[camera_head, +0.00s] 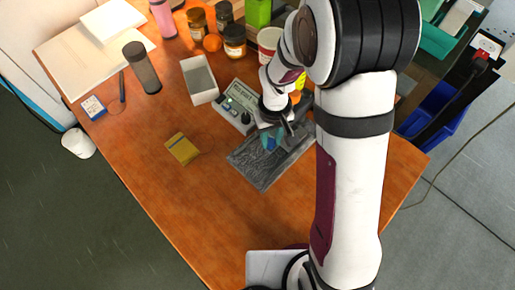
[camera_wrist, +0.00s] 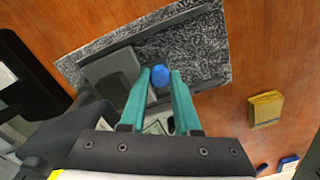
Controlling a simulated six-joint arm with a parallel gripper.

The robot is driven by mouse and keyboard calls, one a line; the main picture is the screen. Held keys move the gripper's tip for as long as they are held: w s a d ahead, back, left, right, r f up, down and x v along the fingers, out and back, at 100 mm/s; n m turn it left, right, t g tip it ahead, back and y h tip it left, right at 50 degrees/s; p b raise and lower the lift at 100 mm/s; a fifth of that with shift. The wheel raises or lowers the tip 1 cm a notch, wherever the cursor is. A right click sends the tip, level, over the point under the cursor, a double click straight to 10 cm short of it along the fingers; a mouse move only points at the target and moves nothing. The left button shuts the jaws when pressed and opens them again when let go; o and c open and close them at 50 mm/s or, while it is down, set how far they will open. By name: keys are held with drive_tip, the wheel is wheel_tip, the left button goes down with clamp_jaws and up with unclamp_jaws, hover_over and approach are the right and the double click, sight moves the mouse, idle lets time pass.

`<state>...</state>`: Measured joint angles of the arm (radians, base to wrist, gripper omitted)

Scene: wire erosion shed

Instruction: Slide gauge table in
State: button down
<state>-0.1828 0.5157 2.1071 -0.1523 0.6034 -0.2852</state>
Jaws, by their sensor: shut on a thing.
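A speckled grey granite slab (camera_head: 258,173) lies on the wooden bench below the gauge readout; it also shows in the wrist view (camera_wrist: 205,50). Dark rails (camera_wrist: 165,27) run along it. A grey block (camera_wrist: 112,75), seemingly part of the gauge table, sits between the rails at the slab's left in the wrist view. A blue knob (camera_wrist: 161,73) is beside the block's right end. My gripper (camera_head: 271,142) is over the slab with teal fingers; in the wrist view the fingertips (camera_wrist: 161,77) are shut on the blue knob. My fingers and arm hide part of the gauge table.
The gauge readout (camera_head: 237,106) stands close behind the slab. A white tray (camera_head: 201,87), jars (camera_head: 235,41) and a dark bottle (camera_head: 141,66) are farther back. A yellow pad (camera_head: 182,149) lies left of the slab. The bench front left of the slab is clear.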

drive_tip(key=shift+w+d, duration=0.25)
drive_tip(key=shift+w, duration=0.05)
drive_tip(key=c, duration=0.6)
unclamp_jaws()
drive_tip(key=shift+s, duration=0.1)
wheel_tip(320, 180, up, 16)
drive_tip(key=shift+f, duration=0.1)
drive_tip(key=shift+s, duration=0.1)
